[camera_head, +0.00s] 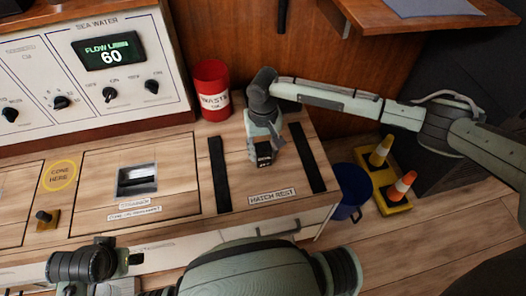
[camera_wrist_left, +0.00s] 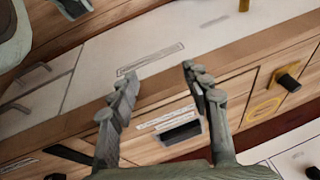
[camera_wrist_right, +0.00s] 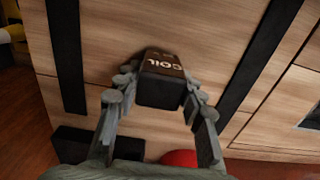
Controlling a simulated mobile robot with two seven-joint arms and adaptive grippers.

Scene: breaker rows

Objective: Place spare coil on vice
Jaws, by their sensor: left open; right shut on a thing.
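The spare coil is a small black block with white COIL lettering (camera_wrist_right: 162,80). My right gripper (camera_wrist_right: 157,76) is shut on it, with one finger on each side. In the head view the coil (camera_head: 264,155) is at the wooden bench top, between two black strips and above the HATCH REST label. I cannot tell whether it touches the wood. My left gripper (camera_wrist_left: 160,74) is open and empty, over the bench front near a dark recess (camera_wrist_left: 181,132). I cannot pick out a vice in any view.
A red waste drum (camera_head: 211,92) stands at the back of the bench, left of my right gripper. A recess with a grey part (camera_head: 137,180) and a small knob (camera_head: 45,217) are further left.

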